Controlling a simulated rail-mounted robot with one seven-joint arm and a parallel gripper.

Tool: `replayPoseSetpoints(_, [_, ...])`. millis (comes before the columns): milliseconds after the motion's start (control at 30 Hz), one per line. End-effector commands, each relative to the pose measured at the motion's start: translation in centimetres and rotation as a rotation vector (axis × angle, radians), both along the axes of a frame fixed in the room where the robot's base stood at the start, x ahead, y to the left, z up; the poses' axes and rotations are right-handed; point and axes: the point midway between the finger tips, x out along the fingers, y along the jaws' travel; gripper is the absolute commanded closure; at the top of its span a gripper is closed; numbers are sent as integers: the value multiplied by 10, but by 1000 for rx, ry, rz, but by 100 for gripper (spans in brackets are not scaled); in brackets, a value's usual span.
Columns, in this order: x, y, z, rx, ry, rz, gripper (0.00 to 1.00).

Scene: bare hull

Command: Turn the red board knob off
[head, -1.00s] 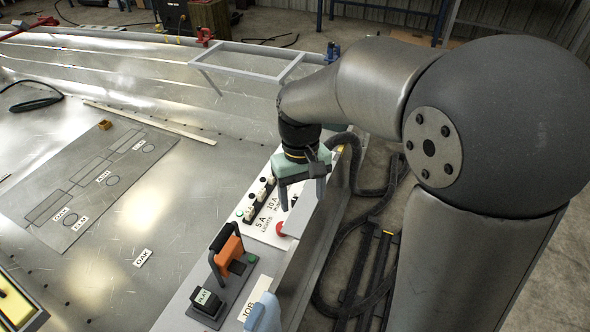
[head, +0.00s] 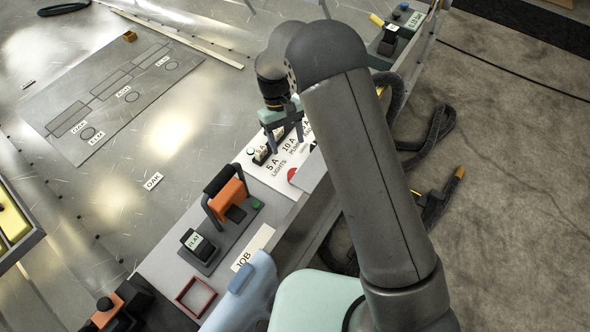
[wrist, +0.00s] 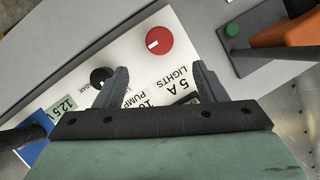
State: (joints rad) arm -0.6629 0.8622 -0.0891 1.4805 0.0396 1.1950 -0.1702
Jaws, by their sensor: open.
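The red board knob (wrist: 160,41) is a round red disc with a short white mark, on the white labelled board (wrist: 75,75). In the head view my gripper (head: 285,139) hangs over the board's switches, behind the knob. A black knob (wrist: 100,76) is by the left fingertip.
A black block (head: 198,244) and a blue object (head: 245,290) are nearer. The metal floor to the left is mostly clear; a black hose (head: 432,135) lies right.

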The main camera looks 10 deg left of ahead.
Motion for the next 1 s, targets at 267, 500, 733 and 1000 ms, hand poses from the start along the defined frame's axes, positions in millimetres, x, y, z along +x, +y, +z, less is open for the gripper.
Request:
replayPoseSetpoints(267, [-19, -15, -58, -3, 3, -1, 35])
replayPoseSetpoints(500, [-30, -24, -93, 0, 1, -1, 35])
replayPoseSetpoints(733, [-34, -27, -105, 0, -1, -1, 35])
replayPoseSetpoints(1000, [-34, -27, -106, 0, -1, -1, 44])
